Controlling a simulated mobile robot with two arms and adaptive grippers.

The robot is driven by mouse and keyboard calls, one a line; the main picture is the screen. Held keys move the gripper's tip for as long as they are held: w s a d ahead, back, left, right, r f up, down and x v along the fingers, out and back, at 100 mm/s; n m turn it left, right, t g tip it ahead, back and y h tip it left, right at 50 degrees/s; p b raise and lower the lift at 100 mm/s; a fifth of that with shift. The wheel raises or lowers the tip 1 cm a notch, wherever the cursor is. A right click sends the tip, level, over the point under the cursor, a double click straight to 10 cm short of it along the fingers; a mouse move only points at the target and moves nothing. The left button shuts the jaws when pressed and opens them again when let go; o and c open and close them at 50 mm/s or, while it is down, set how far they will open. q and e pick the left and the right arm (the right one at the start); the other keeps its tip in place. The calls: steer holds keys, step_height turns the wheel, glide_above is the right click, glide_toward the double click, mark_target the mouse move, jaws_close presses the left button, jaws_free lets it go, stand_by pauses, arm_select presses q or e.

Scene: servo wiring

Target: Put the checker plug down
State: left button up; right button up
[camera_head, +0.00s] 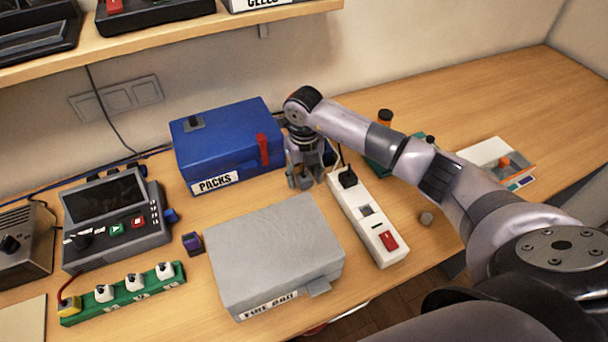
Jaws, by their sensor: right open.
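My right gripper (304,182) points down between the blue PACKS box and the white power strip (367,218). Its fingers are apart, and I see nothing held between them. A black plug (348,178) sits at the far end of the strip, just right of the gripper, with a cable behind it. A grey checker-like device (117,218) with a dark screen stands at the left. A yellow plug (69,306) on a red lead sits at the left end of a green strip (120,295). I cannot tell which plug is the checker's. My left gripper is out of view.
The blue PACKS box (226,145) stands close left of the gripper. A grey FIRE BAG box (275,255) lies in front. A small purple-dark block (192,243) is beside it. A shelf (150,42) overhangs the back left. The table's far right is clear.

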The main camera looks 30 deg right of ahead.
mark_target(304, 176)
step_height(304, 176, up, 12)
steer(key=b, duration=0.3)
steer(key=shift+r, duration=0.15)
